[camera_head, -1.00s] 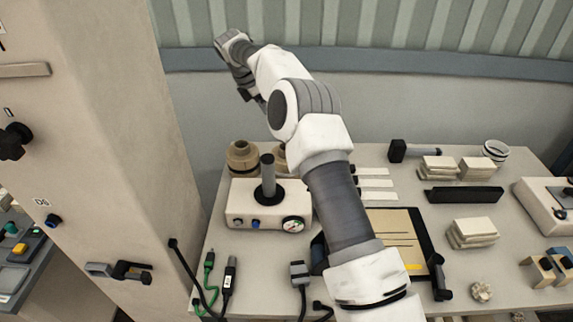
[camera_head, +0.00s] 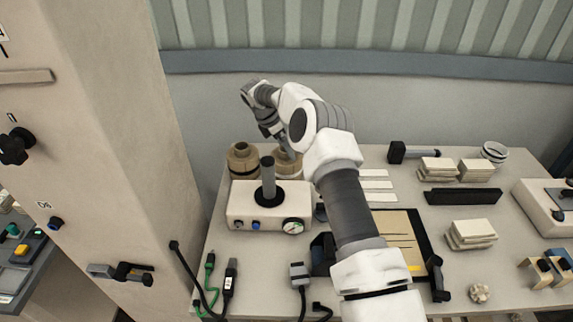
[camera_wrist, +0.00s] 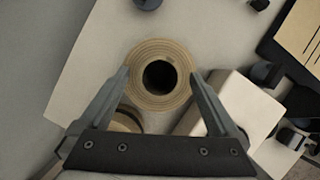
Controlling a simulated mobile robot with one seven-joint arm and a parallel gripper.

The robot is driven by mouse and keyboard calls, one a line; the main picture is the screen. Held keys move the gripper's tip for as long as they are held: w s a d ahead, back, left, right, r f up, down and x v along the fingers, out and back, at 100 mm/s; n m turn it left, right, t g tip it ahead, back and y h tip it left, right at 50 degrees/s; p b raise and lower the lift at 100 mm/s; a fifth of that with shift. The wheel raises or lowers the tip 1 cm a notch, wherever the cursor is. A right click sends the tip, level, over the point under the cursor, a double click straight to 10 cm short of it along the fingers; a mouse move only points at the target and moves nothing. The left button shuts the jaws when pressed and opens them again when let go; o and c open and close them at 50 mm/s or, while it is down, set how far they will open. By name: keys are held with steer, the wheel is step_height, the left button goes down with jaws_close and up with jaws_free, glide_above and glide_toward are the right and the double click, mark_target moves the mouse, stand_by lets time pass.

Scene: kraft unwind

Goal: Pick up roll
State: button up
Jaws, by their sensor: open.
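A tan roll (camera_wrist: 137,80) with a dark round core hole is in the middle of the wrist view. In the head view this roll (camera_head: 289,165) stands at the back left of the table, partly behind my gripper (camera_head: 284,140). In the wrist view my gripper (camera_wrist: 159,74) is open, with one fingertip on each side of the roll. I cannot tell whether the fingers touch it. A second roll (camera_head: 242,163) stands to its left, and part of that roll (camera_wrist: 126,119) shows beside the left finger.
A pale control box (camera_head: 240,208) with a dark upright spindle (camera_head: 268,180) and a gauge stands in front of the rolls. A black-edged tray (camera_head: 402,238) lies to the right. The wall is close behind.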

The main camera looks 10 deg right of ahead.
steer(key=c, duration=1.4)
